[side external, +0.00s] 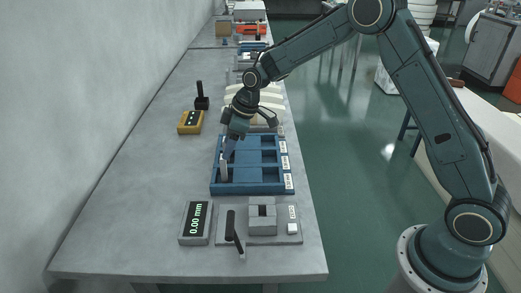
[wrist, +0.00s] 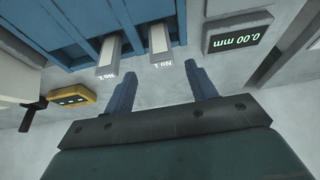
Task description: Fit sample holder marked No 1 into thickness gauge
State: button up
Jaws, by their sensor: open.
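The sample holder marked No 1 (wrist: 160,38) is a pale bar whose end juts from a blue tray (side external: 250,188), its label upside down in the wrist view. A second pale holder (wrist: 108,56) juts out to its left; its number is hard to read. My gripper (wrist: 162,88) is open and empty, its fingers just short of the holder ends. In the side view my gripper (side external: 227,150) is at the tray's left edge. The thickness gauge (side external: 262,216) stands in front of the tray, a grey block with a dark lever and a display (side external: 195,223) reading 0.00 mm.
A yellow device (side external: 190,122) and a black stand (side external: 201,101) are behind and left of the tray. Pale curved racks (side external: 270,100) and other equipment fill the far bench. The bench's left front (side external: 125,215) is clear. A wall runs along the left.

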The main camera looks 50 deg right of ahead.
aim_at(223, 163)
jog(key=shift+x, duration=1.05)
jog(key=shift+f, duration=0.1)
jog(key=shift+a+x, duration=0.1)
jog(key=shift+x, duration=1.15)
jog(key=shift+a+x, duration=0.15)
jog(key=shift+x, duration=1.1)
jog(key=c, duration=1.1)
